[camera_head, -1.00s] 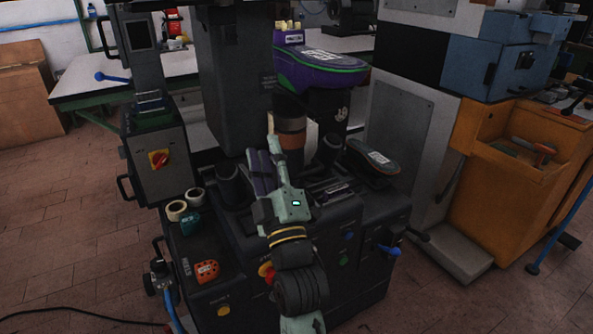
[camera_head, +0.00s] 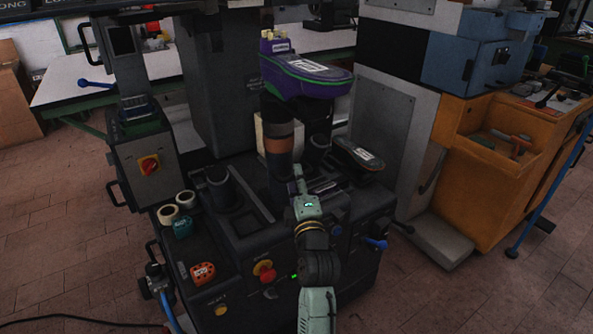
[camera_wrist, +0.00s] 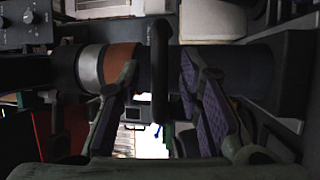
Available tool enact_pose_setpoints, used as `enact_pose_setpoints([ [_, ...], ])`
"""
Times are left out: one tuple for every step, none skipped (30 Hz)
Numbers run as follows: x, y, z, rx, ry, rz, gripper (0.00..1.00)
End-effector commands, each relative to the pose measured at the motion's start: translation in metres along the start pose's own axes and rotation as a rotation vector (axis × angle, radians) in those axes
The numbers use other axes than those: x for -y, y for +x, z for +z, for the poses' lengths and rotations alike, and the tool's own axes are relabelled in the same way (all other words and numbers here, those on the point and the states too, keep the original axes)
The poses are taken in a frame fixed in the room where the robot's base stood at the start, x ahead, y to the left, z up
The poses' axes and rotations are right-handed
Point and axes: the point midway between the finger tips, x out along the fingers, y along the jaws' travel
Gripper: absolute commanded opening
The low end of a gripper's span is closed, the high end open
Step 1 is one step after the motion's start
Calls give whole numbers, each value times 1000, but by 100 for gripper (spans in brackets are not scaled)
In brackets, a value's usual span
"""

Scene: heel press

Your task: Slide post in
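The post (camera_head: 279,143) is a dark cylinder with an orange-brown band, upright at the front of the black press. In the wrist view the post (camera_wrist: 122,58) lies sideways across the picture, with a silver ring beside the orange band. A dark rounded bar (camera_wrist: 160,75) crosses in front of it; I cannot tell whether it is joined to the post. My gripper (camera_head: 298,176) is low in front of the post. In the wrist view its purple-padded fingers (camera_wrist: 158,72) are spread on either side of the bar, with gaps visible. The post's lower end is partly hidden.
A purple shoe (camera_head: 308,80) sits above and right of the post. Another sole-shaped piece (camera_head: 358,155) is at right. An orange cabinet (camera_head: 490,175) stands right.

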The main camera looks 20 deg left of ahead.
Motion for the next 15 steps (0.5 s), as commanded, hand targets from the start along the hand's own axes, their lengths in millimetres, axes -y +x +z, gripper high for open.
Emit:
enact_pose_setpoints([
  [-2,6,0,0,0,1,33],
  [-2,8,0,0,0,1,33],
  [-2,10,0,0,0,2,33],
  [-1,12,0,0,0,1,33],
  [-1,12,0,0,1,1,33],
  [0,13,0,0,1,1,33],
  [0,14,0,0,0,1,33],
  [0,14,0,0,0,1,33],
  [0,14,0,0,0,1,33],
  [0,14,0,0,0,1,33],
  [0,14,0,0,0,1,33],
  [0,14,0,0,0,1,33],
  [0,14,0,0,0,1,33],
  [0,14,0,0,0,1,32],
  [0,14,0,0,0,1,29],
])
